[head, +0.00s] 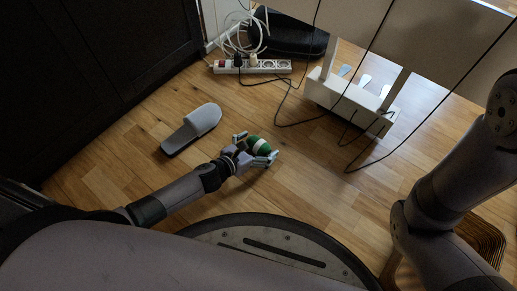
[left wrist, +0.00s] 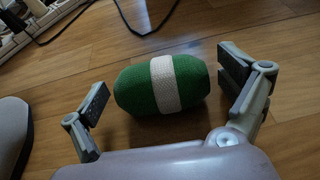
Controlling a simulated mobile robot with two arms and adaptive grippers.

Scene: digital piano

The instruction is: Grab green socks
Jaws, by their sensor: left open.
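The green socks (head: 257,145) are a rolled bundle with a white band, lying on the wooden floor. In the left wrist view the bundle (left wrist: 140,90) lies just ahead of the palm, between the two spread fingers. My left gripper (head: 256,147) is open around the bundle, one finger on each side; it also shows in the left wrist view (left wrist: 165,90). A gap shows at the left finger; the right finger is close to the bundle's end, and I cannot tell if it touches. My right arm is at the right of the head view, but its gripper is not visible.
A grey slipper (head: 192,129) lies left of the socks. A white power strip (head: 252,67) with cables lies behind. The white piano stand (head: 350,101) with pedals and hanging cables stands at the back right. A dark cabinet (head: 95,75) stands at the left.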

